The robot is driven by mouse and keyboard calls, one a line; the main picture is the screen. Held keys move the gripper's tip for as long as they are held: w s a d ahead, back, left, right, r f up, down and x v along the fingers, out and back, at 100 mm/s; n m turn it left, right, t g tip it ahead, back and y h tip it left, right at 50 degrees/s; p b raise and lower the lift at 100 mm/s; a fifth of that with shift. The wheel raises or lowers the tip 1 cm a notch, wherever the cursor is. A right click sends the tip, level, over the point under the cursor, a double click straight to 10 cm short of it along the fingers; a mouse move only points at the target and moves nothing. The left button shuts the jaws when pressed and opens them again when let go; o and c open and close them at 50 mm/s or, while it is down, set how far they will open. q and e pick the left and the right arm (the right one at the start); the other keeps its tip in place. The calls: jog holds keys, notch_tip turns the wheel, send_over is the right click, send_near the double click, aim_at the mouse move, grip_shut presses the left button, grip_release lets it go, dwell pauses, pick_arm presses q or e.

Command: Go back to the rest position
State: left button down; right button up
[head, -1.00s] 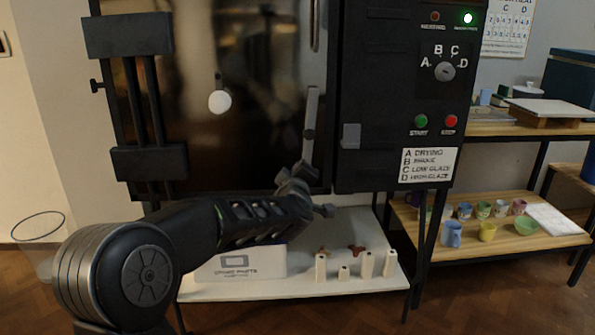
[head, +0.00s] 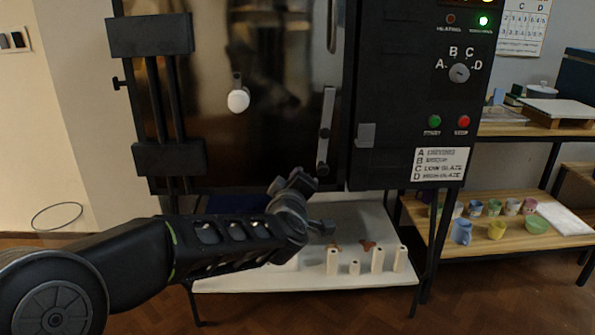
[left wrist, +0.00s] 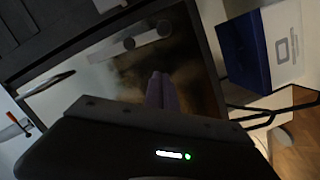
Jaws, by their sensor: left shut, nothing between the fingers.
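My left arm comes in from the left in the head view, in front of the lower part of a dark kiln (head: 285,75), whose door is closed. The left gripper's end is dark against the dark door there and its fingers are hard to make out. In the left wrist view the left gripper (left wrist: 159,77) shows two purplish fingers together, with nothing between them, pointing toward the glossy kiln door (left wrist: 195,75). I cannot tell the exact gap to the door. My right gripper is in neither view.
A white low shelf (head: 340,282) under the kiln holds several cream posts (head: 377,259). The control panel (head: 420,90) has a dial and a lit green lamp. Right of it, a wooden rack (head: 480,249) carries cups. Open floor (head: 500,305) lies in front.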

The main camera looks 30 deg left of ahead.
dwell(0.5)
pick_arm(q)
jog(key=w+d+f+m+g+h, duration=0.1)
jog(key=d+f+m+h, duration=0.25)
jog(key=d+f, duration=0.35)
jog(key=w+d+f+m+h, duration=0.15)
jog(key=d+f+m, duration=0.3)
jog(key=f, duration=0.55)
jog(key=s+d+f+m+g+h, duration=0.25)
jog(key=d+f, duration=0.25)
jog(key=f, duration=0.4)
jog(key=s+d+f+m+g+h, duration=0.1)
jog(key=s+d+f+g+h, duration=0.1)
jog(key=s+d+f, duration=0.45)
jog(key=s+d+f+m+g+h, duration=0.15)
jog(key=s+d+f+g, duration=0.35)
jog(key=s+f, duration=0.65)
jog(key=s+d+f+m+g+h, duration=0.15)
jog(key=s+d+f+g, duration=0.35)
jog(key=s+f, duration=0.6)
notch_tip(320, 180, up, 25)
jog(key=d+t+p, duration=0.1)
jog(key=p, duration=2.2)
jog(key=shift+s+d+t+p, duration=0.2)
jog(key=shift+s+t+p, duration=0.15)
jog(key=shift+p, duration=0.05)
jog(key=shift+f, duration=0.15)
